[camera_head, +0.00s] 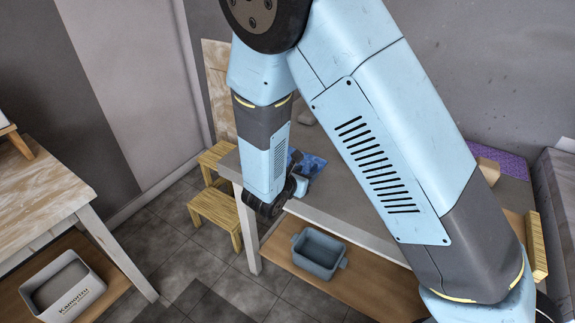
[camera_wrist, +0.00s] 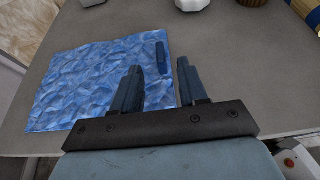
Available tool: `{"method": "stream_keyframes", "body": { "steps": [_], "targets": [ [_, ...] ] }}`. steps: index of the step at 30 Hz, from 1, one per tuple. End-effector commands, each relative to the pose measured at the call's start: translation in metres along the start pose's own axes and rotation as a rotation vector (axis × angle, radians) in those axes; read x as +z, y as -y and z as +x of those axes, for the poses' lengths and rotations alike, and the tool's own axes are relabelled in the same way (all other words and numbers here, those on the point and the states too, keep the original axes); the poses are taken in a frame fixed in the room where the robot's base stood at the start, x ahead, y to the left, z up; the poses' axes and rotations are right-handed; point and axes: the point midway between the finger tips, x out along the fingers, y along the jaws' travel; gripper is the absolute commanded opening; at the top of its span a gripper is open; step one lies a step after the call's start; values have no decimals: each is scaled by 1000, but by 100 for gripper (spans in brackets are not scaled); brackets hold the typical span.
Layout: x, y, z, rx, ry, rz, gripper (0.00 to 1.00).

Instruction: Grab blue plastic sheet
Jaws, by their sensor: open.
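The blue plastic sheet (camera_wrist: 88,85) lies flat on the grey table (camera_wrist: 225,60) near its front edge, with a crumpled, shiny surface. A darker blue strip (camera_wrist: 162,58) lies at its upper right part. In the head view a corner of the sheet (camera_head: 314,163) shows beside my arm, which hides the rest. My gripper (camera_wrist: 158,82) is open and empty over the sheet's right side. The left finger is over the sheet and the right finger is just past its right edge. I cannot tell the gap between the fingertips and the sheet.
White (camera_wrist: 193,4) and brown objects stand at the table's far side. A blue-grey bin (camera_head: 318,253) sits on the lower shelf. A wooden step stool (camera_head: 215,212) is left of the table. A second table (camera_head: 40,195) stands at far left. The table around the sheet is clear.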

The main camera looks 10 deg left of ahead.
Motion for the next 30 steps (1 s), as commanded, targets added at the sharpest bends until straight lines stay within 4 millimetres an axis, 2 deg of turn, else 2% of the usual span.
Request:
{"method": "stream_keyframes", "body": {
  "steps": [5, 15, 22, 30],
  "targets": [
    [-1, 1, 10, -3, 0, -1, 43],
    [-3, 1, 51, -1, 0, 0, 43],
    [-3, 1, 52, 0, 0, 0, 43],
    [-3, 1, 52, 0, 0, 0, 17]
  ]
}}
